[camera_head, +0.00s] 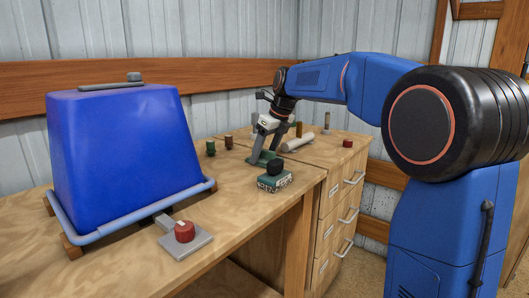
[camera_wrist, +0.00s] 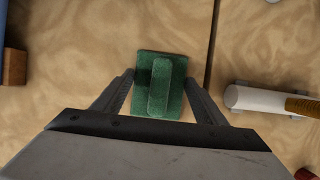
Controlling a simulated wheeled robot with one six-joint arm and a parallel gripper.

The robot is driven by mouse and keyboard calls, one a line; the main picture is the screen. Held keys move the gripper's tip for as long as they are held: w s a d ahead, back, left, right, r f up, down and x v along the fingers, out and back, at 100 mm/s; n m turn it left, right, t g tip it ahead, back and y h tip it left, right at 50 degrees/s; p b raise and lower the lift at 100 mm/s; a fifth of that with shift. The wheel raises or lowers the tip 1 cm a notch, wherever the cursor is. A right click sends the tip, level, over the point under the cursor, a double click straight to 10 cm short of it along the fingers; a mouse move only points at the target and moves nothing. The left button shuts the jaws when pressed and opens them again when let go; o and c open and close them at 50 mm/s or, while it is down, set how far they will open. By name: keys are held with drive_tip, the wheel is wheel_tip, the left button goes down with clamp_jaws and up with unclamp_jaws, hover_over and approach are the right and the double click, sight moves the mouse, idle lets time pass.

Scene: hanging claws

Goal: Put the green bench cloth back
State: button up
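The green bench cloth (camera_wrist: 142,62) lies on the wooden bench top as a flat green pad with a raised rounded ridge along its middle. In the head view the cloth (camera_head: 264,158) is partly hidden by my gripper (camera_head: 261,150). In the wrist view my gripper (camera_wrist: 161,79) points down with one finger on each side of the cloth, near its left and right edges. The fingers stand wide apart, with gaps to the ridge. Whether they touch the pad's edges I cannot tell.
A large blue cover (camera_head: 120,150) stands left on a pale blue-edged base. A red knob on a grey plate (camera_head: 186,245) sits in front. A green box with a black knob (camera_head: 274,181) is close to my gripper. A white cylinder (camera_wrist: 262,101) lies to the right.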

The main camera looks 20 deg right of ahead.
drive_tip(key=o, duration=0.4)
drive_tip(key=shift+r, duration=0.1)
drive_tip(key=v, duration=1.2)
drive_tip(key=shift+r, duration=0.1)
